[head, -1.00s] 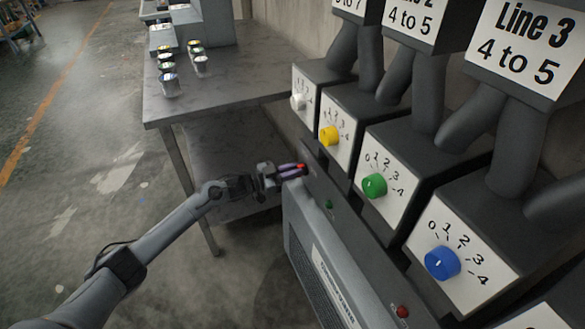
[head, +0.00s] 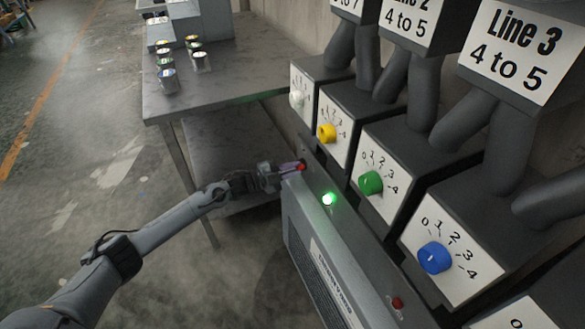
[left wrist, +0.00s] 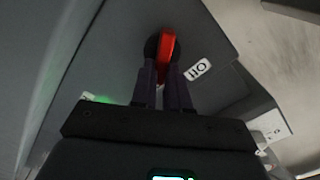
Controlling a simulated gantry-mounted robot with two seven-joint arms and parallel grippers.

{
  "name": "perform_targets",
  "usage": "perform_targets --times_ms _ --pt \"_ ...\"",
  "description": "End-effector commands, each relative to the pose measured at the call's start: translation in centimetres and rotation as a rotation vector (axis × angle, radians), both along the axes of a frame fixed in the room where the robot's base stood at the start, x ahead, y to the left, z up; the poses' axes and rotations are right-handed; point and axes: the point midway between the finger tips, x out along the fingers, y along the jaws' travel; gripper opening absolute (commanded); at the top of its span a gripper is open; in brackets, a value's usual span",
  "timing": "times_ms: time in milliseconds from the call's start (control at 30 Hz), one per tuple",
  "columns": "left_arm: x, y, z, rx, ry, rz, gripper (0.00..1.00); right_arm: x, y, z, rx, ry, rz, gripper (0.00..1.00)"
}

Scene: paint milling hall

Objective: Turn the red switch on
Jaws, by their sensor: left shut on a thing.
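The red switch (head: 301,167) sits on the sloping top panel of the grey cabinet, at its far end. In the left wrist view the red switch (left wrist: 166,46) is an upright bar on a dark round base. A small white label with O and I marks (left wrist: 198,69) is beside it. My left gripper (head: 293,168) is at the switch; in the left wrist view its fingers (left wrist: 161,75) are shut on the switch's lower part, which they partly hide. A green lamp (head: 329,199) on the same panel is lit brightly. My right gripper is not in view.
Dark boxes with white, yellow, green and blue dials (head: 435,258) stand behind the cabinet (head: 318,262). A small red button (head: 398,303) is at the panel's near end. A grey table (head: 235,75) with several cans stands at the back. Open floor lies to the left.

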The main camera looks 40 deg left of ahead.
Motion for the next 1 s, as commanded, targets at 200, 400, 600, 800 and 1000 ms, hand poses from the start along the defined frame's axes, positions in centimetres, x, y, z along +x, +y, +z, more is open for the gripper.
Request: perform_targets --times_ms 200,400,600,800,1000 --pt "-0.01 -0.04 -0.03 0.042 -0.022 -0.001 0.0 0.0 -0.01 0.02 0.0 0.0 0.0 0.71" --pt "-0.02 -0.06 -0.06 0.051 -0.027 -0.001 0.0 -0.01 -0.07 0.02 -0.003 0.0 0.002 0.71" --pt "-0.01 -0.05 -0.06 0.052 -0.026 0.0 0.0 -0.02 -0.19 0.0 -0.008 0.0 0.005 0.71" --pt "-0.02 -0.06 -0.07 0.051 -0.026 0.0 0.38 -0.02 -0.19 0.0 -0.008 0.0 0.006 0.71" --pt "-0.02 -0.06 -0.07 0.05 -0.025 0.0 0.4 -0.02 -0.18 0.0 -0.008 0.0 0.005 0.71"
